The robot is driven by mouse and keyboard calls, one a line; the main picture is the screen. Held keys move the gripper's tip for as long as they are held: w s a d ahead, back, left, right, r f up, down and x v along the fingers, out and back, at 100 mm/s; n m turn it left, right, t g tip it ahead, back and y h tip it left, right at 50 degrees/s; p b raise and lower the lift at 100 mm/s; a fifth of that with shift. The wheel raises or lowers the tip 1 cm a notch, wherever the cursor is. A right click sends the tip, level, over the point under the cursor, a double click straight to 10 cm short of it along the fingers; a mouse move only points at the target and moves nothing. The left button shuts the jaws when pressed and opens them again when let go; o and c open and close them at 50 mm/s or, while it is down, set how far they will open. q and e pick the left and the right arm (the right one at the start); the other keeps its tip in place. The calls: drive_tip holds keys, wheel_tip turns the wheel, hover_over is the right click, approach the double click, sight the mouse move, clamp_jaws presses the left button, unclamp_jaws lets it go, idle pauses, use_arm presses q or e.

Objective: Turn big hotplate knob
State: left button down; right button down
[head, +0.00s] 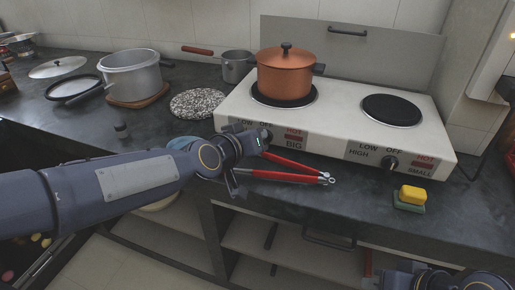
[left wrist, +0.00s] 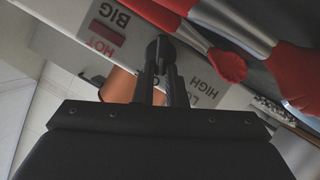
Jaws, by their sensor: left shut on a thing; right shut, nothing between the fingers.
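The white two-burner hotplate (head: 330,108) stands on the dark counter. Its front has a BIG control at the left and a SMALL control with a dark knob (head: 390,162) at the right. In the left wrist view the dark big knob (left wrist: 160,48) sits between the fingertips of my left gripper (left wrist: 163,68), which is shut on it. In the head view my left gripper (head: 256,139) is at the BIG control and largely covers that knob. My right gripper (head: 378,281) shows only partly at the bottom edge, shut and away from the hotplate.
An orange pot (head: 285,75) stands on the left burner; the right burner (head: 391,110) is bare. Red-handled tongs (head: 290,172) lie just below my left gripper. A yellow-green sponge (head: 411,197) lies at the right. A grey pot (head: 134,75) and a speckled trivet (head: 197,103) are at the left.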

use_arm(q)
drive_tip(key=shift+a+f+n+h+b, duration=0.15)
drive_tip(key=shift+n+h+b, duration=0.35)
drive_tip(key=shift+b, duration=0.8)
use_arm(e)
drive_tip(key=shift+f, duration=1.8)
use_arm(q)
drive_tip(key=c, duration=1.5)
unclamp_jaws()
